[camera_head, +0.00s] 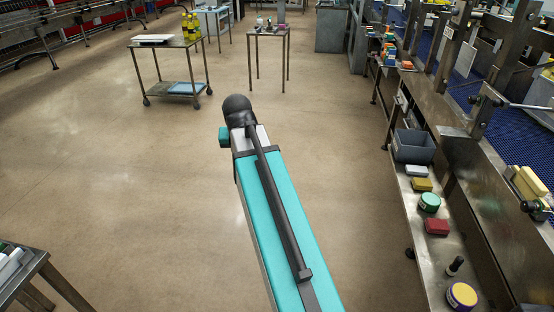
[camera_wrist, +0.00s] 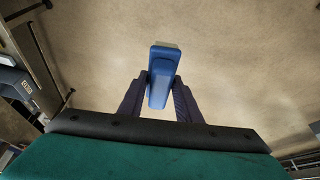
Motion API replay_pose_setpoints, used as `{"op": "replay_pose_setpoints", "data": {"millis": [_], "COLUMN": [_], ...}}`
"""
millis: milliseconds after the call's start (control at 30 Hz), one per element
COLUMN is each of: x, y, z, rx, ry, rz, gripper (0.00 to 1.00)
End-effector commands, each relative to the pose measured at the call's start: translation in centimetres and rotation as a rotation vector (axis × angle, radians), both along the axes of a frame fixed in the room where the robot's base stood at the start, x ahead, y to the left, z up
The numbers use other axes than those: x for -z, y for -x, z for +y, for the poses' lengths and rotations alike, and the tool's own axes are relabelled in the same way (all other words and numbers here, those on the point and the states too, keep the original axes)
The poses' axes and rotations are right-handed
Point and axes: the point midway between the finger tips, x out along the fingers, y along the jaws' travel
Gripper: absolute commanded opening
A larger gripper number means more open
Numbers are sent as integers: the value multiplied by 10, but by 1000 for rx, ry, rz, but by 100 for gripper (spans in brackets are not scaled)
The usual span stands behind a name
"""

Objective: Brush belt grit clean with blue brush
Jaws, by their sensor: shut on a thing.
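My gripper (camera_wrist: 160,92) is shut on a blue brush (camera_wrist: 161,75) in the wrist view. The brush's blue body sits between the two dark fingers, and a pale strip shows at its far end. Bare floor lies behind it, with no surface touching it. In the head view my arm reaches out over the floor, and the gripper and brush are hidden. The blue belt (camera_head: 520,150) runs along the right side of the head view. I cannot make out grit on it.
A metal side shelf (camera_head: 436,262) along the belt holds a grey bin (camera_head: 413,146), a green round tin (camera_head: 429,202), a red block (camera_head: 437,227) and a yellow-purple tin (camera_head: 462,296). A wheeled cart (camera_head: 172,65) and a small table (camera_head: 268,33) stand at the back. The middle floor is clear.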

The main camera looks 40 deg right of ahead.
Motion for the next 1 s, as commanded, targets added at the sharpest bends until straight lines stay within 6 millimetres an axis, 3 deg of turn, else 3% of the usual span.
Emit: {"op": "replay_pose_setpoints", "data": {"millis": [33, 300, 600, 800, 1000], "x": [-13, -53, -91, -100, -100], "y": [-9, -39, -55, -57, -57], "z": [18, 110, 206, 234, 238], "rx": [-48, -300, -553, -629, -640], "ry": [-1, -1, -1, 0, 0], "rz": [-2, 0, -1, 1, 1], "gripper": [13, 13, 13, 13, 13]}}
